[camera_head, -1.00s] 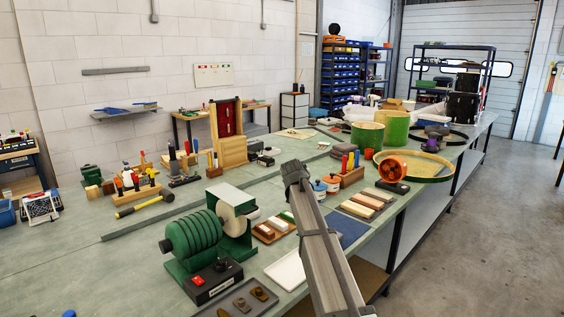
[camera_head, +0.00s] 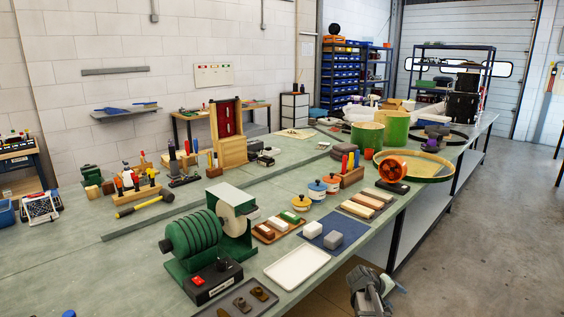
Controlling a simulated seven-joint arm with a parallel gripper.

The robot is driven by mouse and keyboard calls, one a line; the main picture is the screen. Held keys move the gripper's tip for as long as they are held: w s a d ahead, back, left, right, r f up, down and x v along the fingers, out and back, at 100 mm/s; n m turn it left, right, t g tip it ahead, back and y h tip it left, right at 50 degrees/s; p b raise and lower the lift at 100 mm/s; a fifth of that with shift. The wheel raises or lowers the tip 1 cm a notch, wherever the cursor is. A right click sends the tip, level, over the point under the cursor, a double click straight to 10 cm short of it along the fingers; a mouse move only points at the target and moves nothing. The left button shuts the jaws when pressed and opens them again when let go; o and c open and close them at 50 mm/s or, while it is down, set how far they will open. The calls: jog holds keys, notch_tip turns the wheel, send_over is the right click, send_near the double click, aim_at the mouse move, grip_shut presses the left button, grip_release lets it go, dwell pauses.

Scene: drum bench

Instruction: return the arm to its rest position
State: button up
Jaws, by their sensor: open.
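My gripper (camera_head: 376,291) is at the bottom of the head view, right of centre, over the floor just off the bench's front edge. It is small and partly cut by the frame's bottom edge. It is open, and I see nothing held in it. The green bench (camera_head: 330,205) is to its left and behind it. The gripper is apart from the things on the bench.
Near the front edge are a white tray (camera_head: 297,265), a blue mat (camera_head: 322,244) bearing two blocks, and a green grinder (camera_head: 192,238). Small lidded pots (camera_head: 316,190) and an orange fan (camera_head: 391,168) stand farther back. The floor (camera_head: 490,250) at the right is clear.

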jog(key=s+a+f+g+y, duration=0.2)
jog(key=s+a+f, duration=0.3)
jog(key=s+f, duration=0.6)
jog(key=s+a+f+g+y, duration=0.25)
jog(key=s+a+f, duration=0.25)
jog(key=s+f, duration=0.55)
jog(key=s+a+f+m+g+y, duration=0.1)
jog(key=s+a+f, duration=0.2)
jog(key=s, duration=0.6)
jog(key=s+a+f+m+g+y, duration=0.1)
jog(key=s+a+f, duration=0.3)
jog(key=s, duration=0.5)
jog(key=s+a+f+m+g+y, duration=0.1)
jog(key=s+a+f+g+y, duration=0.2)
jog(key=s, duration=0.6)
jog(key=shift+s+a+f, duration=0.3)
jog(key=shift+a+f, duration=0.35)
jog(key=shift+f, duration=0.25)
